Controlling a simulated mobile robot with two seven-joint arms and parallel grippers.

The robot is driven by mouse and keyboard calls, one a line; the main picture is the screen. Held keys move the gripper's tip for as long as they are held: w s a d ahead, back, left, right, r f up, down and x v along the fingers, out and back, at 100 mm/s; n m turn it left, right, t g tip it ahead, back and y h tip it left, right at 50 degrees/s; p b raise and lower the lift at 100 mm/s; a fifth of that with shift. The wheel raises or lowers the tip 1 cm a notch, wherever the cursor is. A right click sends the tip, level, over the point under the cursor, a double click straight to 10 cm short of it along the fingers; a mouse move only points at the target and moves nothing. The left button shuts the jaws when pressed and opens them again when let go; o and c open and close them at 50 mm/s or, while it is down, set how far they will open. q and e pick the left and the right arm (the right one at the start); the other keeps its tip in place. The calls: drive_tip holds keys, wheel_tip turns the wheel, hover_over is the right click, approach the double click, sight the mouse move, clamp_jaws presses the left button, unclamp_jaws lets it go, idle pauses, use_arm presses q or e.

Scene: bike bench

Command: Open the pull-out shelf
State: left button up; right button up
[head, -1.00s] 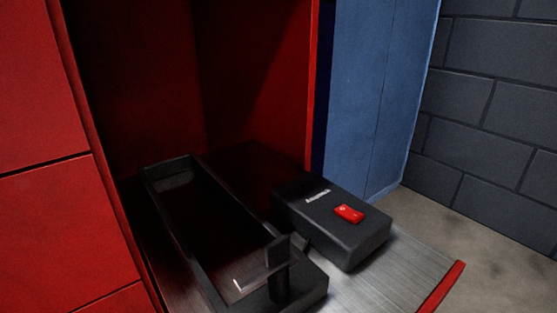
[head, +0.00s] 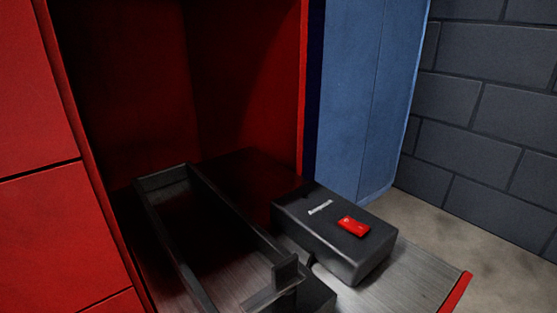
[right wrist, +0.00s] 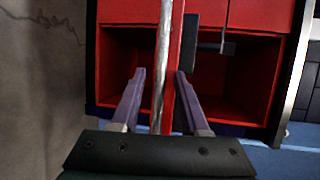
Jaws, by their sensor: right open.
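The pull-out shelf (head: 400,283) has a grey metal top and a red front edge (head: 457,291). In the head view it sticks part of the way out of the open red cabinet bay (head: 245,90). In the right wrist view the shelf's red front (right wrist: 175,45) and grey metal show nearly edge-on. My right gripper (right wrist: 160,73) is open, its two purple fingers on either side of that edge. I cannot tell whether either finger touches it. Neither gripper shows in the head view, and my left gripper is in no view.
A long black open tray (head: 150,205) and a black case (head: 315,235) with a red object (head: 353,226) on top rest on the shelf. A blue panel (head: 365,90) stands right of the bay. Concrete floor (head: 470,235) and a dark block wall (head: 500,110) lie beyond.

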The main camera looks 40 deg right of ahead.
drive_tip(key=shift+s, duration=0.1)
drive_tip(key=v, duration=0.9)
drive_tip(key=shift+s+d+p, duration=0.25)
drive_tip(key=shift+s+p, duration=0.05)
drive_tip(key=shift+p, duration=0.05)
drive_tip(key=shift+r, duration=0.1)
